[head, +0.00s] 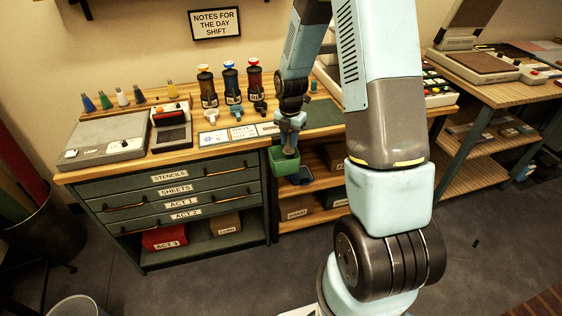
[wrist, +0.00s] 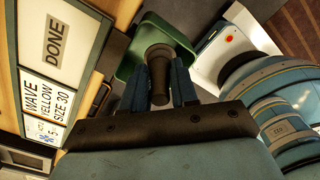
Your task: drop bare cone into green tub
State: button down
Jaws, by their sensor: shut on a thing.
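My gripper (head: 288,150) points down over the green tub (head: 277,163) at the table's front edge. In the wrist view my gripper's blue fingers (wrist: 160,90) are shut on a dark, bare-looking cone (wrist: 160,56) with a flared round end. The cone shows no coloured band. It overlaps the tub's dark green opening (wrist: 127,66) in that view.
Several colour-marked cones (head: 122,97) stand at the back left. Label cards (head: 243,132) lie near the front edge.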

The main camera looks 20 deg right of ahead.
jog(key=c, duration=0.8)
grip_release()
jog(key=shift+r, duration=6.85)
